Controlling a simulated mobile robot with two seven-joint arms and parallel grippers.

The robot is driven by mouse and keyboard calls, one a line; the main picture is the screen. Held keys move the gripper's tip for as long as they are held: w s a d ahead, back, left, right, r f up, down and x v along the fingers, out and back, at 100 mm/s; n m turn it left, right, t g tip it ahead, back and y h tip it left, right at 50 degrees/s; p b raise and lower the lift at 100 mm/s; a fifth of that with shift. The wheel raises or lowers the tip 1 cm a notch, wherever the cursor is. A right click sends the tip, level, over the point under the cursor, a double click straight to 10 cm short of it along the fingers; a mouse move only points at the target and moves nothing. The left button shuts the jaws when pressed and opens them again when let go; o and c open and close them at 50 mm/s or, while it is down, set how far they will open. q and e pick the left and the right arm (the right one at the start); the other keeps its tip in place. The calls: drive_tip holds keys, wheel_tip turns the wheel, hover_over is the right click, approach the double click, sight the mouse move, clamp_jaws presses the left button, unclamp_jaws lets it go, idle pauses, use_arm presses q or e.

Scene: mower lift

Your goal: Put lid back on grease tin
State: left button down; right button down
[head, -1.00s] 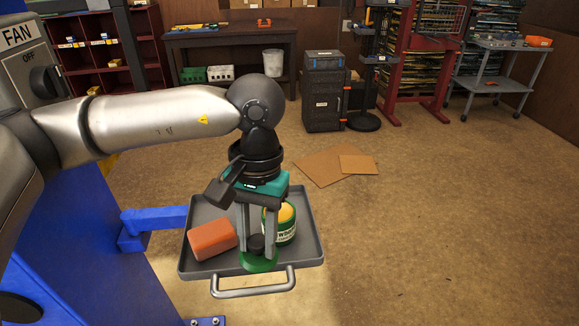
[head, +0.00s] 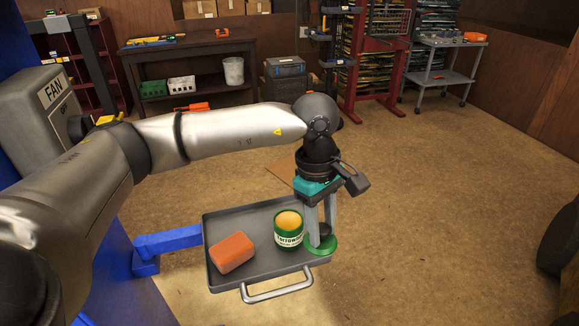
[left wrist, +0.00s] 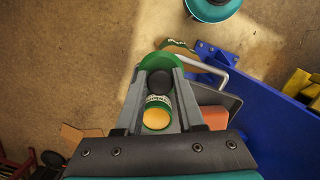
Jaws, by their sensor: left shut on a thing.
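The grease tin (head: 288,238) is green with a white label and stands open and upright on the grey tray; yellow-orange grease shows at its top. My left gripper (head: 320,230) points down and is shut on the black knob of the green lid (head: 322,248). The lid is just right of the tin, at the tray's right edge, apart from the tin's mouth. In the left wrist view the lid (left wrist: 150,64) lies between my fingertips (left wrist: 160,78), with the tin (left wrist: 157,113) nearer the gripper's base. My right gripper is not in view.
The grey tray (head: 262,219), with a front handle, hangs on a blue arm (head: 165,242). An orange-red block (head: 232,252) lies on its left half. Open floor lies right of the tray. A dark wheel-like object (head: 562,235) stands at the right edge.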

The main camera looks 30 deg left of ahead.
use_arm(q)
drive_tip(key=w+a+r+n+t+y+p, duration=0.1)
drive_tip(key=w+a+n+y+p, duration=0.3)
drive_tip(key=n, duration=0.9)
drive_tip(key=w+a+r+n+t+h+p, duration=0.1)
drive_tip(key=a+n+p, duration=0.65)
drive_tip(key=n, duration=0.65)
drive_tip(key=shift+m, duration=0.3)
drive_tip(key=shift+w+d+f+b, duration=0.1)
drive_tip(key=shift+d+f+b, duration=0.1)
drive_tip(key=shift+f+b, duration=0.7)
drive_tip(key=shift+s+d+f+b, duration=0.15)
drive_tip(key=shift+f+b, duration=0.5)
drive_tip(key=shift+f, duration=0.5)
drive_tip(key=shift+w+d+f+b, duration=0.15)
drive_tip(key=shift+d+f+b, duration=0.05)
drive_tip(key=shift+f+b, duration=0.7)
drive_tip(key=shift+f, duration=0.25)
unclamp_jaws()
drive_tip(key=shift+r, duration=0.1)
